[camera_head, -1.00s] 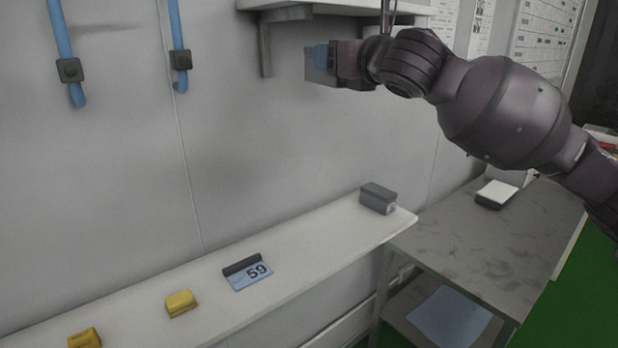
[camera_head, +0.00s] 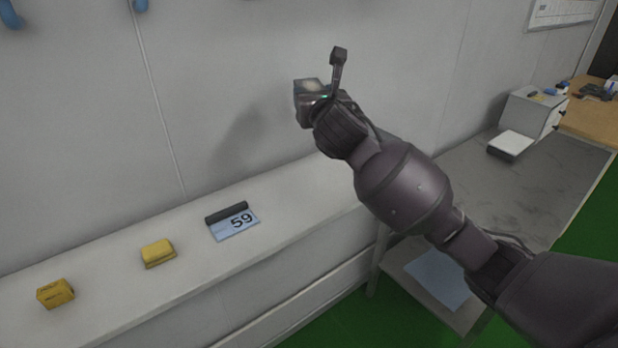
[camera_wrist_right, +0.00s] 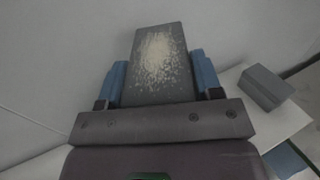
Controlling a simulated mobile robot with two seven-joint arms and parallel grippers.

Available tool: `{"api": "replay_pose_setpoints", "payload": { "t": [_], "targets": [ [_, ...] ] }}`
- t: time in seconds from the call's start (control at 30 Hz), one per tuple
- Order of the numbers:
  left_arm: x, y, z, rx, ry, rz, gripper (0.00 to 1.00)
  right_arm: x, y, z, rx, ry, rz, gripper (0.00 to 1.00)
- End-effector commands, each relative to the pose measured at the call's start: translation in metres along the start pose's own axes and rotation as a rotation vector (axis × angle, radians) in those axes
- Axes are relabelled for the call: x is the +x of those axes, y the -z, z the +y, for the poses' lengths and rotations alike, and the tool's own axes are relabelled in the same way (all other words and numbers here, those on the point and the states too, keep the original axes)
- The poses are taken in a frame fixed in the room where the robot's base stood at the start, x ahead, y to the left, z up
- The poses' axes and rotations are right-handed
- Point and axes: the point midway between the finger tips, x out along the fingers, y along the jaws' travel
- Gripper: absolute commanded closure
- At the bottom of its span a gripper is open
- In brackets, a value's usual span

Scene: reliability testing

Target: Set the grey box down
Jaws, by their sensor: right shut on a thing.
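A grey box (camera_wrist_right: 158,50) with a pale speckled patch on its face is held in my right gripper (camera_wrist_right: 160,78), between its two blue fingers. In the head view, the held box (camera_head: 305,88) is in the air above the white shelf (camera_head: 305,205), in front of the wall, and my right gripper (camera_head: 312,103) partly hides it. A second grey box (camera_wrist_right: 266,87) sits on the shelf to the right in the wrist view. My arm hides it in the head view. My left gripper is out of view.
Two yellow blocks (camera_head: 158,253) (camera_head: 55,293) and a blue card marked 59 (camera_head: 236,224) with a dark bar lie on the shelf. Bare shelf lies right of the card. A grey table (camera_head: 500,200) adjoins on the right.

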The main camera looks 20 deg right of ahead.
Motion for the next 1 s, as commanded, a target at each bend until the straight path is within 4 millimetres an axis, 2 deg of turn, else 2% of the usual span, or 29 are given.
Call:
{"api": "replay_pose_setpoints", "payload": {
  "t": [0.1, 0.6, 0.9, 1.0],
  "targets": [
    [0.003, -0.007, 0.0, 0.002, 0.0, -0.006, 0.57, 0.0, 0.029, 0.0, 0.002, 0.0, 0.006, 0.78],
    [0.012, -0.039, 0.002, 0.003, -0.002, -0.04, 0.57, 0.0, 0.13, 0.0, 0.003, -0.001, 0.006, 0.78],
    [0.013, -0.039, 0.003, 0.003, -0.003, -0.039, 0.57, 0.0, 0.147, 0.001, 0.001, -0.003, 0.0, 0.78],
    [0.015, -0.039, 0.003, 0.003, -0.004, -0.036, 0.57, -0.001, 0.158, 0.001, 0.001, -0.001, 0.003, 0.78]
  ]
}}
